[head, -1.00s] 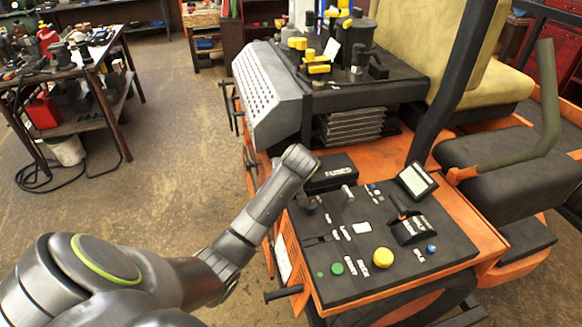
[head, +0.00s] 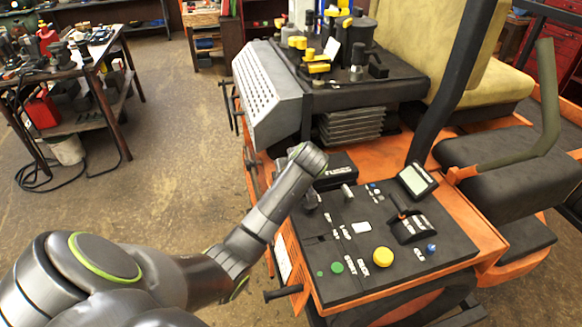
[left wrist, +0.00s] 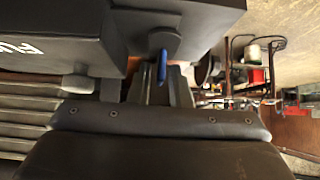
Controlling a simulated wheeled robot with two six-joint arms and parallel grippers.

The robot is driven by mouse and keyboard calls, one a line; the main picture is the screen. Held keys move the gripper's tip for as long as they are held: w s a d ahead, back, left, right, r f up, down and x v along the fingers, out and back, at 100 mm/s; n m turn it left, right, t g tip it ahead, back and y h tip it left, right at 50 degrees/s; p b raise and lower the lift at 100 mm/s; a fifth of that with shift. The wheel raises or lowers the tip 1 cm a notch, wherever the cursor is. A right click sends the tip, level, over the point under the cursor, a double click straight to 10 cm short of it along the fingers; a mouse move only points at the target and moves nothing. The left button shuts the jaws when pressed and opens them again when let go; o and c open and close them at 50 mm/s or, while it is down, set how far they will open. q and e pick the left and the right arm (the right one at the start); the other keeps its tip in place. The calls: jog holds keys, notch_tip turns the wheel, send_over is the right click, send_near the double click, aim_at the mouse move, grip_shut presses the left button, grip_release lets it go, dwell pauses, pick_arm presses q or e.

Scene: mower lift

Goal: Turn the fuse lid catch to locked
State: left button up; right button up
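The black fuse box (head: 342,166) with white lettering sits at the back left of the control panel. It also fills the upper left of the left wrist view (left wrist: 60,22), with part of the lettering visible. On its side is a dark catch with a blue lever (left wrist: 162,68). My left gripper (left wrist: 160,90) is at the catch, its two fingers apart with the blue lever between them. Contact with the lever cannot be made out. In the head view my left wrist hides the gripper and the catch. My right gripper is not in view.
The control panel (head: 350,268) has a yellow button (head: 383,257), a green button (head: 337,267), switches and a small display (head: 417,180). Grey ribbed fins (head: 350,125) stand behind the fuse box. A cluttered workbench (head: 75,65) is at far left, with open floor between.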

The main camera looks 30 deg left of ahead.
pick_arm(q)
jog(key=shift+o, duration=0.8)
jog(key=shift+s+d+r, duration=0.15)
jog(key=shift+d+r, duration=0.1)
jog(key=b+v, duration=0.2)
jog(key=v, duration=1.4)
jog(key=shift+d+r, duration=0.15)
jog(key=shift+r, duration=0.05)
jog(key=shift+s, duration=0.15)
